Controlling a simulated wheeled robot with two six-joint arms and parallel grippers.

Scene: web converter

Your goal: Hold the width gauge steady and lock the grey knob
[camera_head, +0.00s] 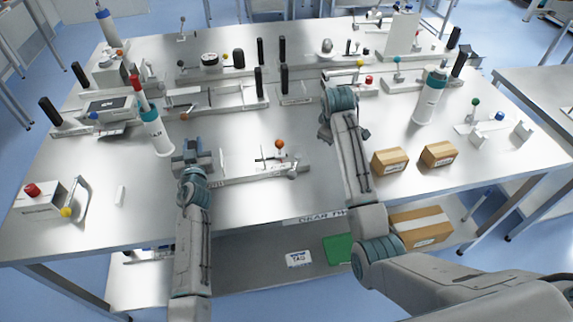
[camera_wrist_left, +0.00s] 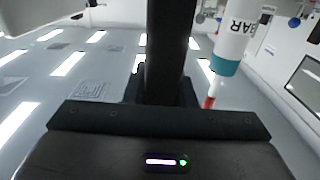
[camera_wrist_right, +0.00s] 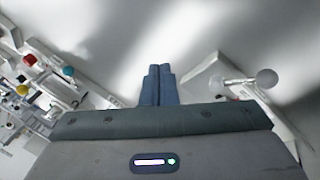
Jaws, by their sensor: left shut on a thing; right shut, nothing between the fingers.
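The width gauge (camera_head: 255,175) is a pale rail near the front middle of the table, with an upright plate and an orange ball. My left gripper (camera_head: 193,146) is at the gauge's left end, shut on a dark upright post (camera_wrist_left: 172,45). The post's foot is hidden. My right gripper (camera_head: 324,134) is shut and empty, apart from the knob, behind and right of it; its closed fingers (camera_wrist_right: 158,85) show in the right wrist view.
A white bottle with a teal band (camera_head: 155,132) stands close to my left gripper. Two small cartons (camera_head: 390,162) sit right of my right arm. Other gauges and devices (camera_head: 215,98) fill the back. Bare tabletop lies in front of the gauge.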

